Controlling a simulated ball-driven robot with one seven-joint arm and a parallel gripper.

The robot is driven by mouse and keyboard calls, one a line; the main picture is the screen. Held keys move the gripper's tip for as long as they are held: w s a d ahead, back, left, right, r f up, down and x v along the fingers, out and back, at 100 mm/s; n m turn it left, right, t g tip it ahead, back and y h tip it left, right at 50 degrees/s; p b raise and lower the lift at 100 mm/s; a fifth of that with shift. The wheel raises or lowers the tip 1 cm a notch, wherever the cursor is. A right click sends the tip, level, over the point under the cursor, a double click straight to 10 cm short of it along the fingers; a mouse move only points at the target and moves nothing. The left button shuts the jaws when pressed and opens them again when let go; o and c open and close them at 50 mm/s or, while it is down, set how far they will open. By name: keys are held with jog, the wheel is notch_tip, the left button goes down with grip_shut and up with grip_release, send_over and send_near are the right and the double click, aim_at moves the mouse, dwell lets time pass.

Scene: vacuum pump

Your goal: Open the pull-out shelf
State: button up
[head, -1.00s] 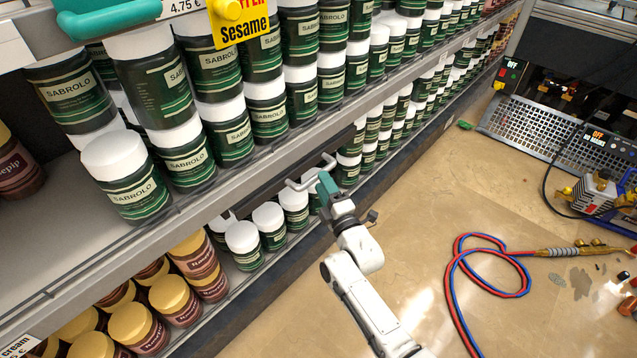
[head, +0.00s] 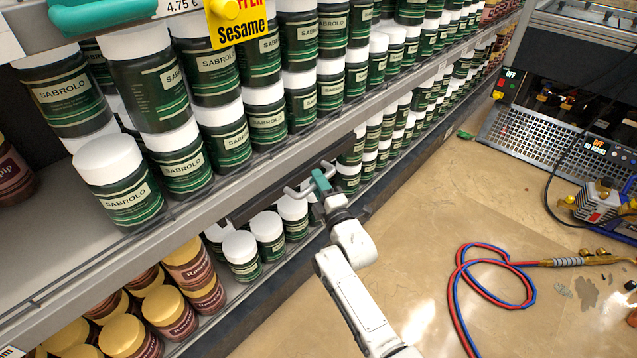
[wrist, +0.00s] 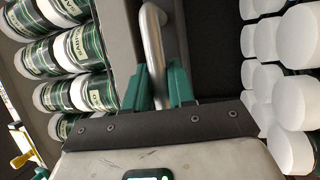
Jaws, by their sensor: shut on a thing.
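The pull-out shelf shows as a dark front panel (head: 262,197) under the shelf edge in the head view. Its grey metal bar handle (head: 294,193) stands out from the panel. In the wrist view the handle (wrist: 153,45) runs down between the two green fingers of my gripper (wrist: 160,82). My gripper (head: 321,181) is shut on the handle. The inside of the pull-out shelf is hidden in the head view. A dark surface (wrist: 212,50) lies beside the handle in the wrist view.
Green jars with white lids (head: 130,190) fill the shelf above. More white-lidded jars (head: 267,228) and gold-lidded jars (head: 170,310) stand below. The floor (head: 420,215) to the right is mostly clear. A red and blue hose (head: 460,285) lies there near a pump (head: 598,200).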

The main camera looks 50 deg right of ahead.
grip_shut()
jog(key=s+p, duration=0.7)
jog(key=s, duration=1.1)
jog(key=shift+s+d+p, duration=0.3)
jog(key=shift+s+d, duration=0.05)
jog(key=o, duration=0.6)
grip_release()
jog(key=p+v, duration=0.1)
jog(key=v, duration=0.9)
jog(key=shift+s+a+f+p, duration=0.1)
jog(key=shift+s+f+p, duration=0.1)
jog(key=shift+s+p, duration=0.15)
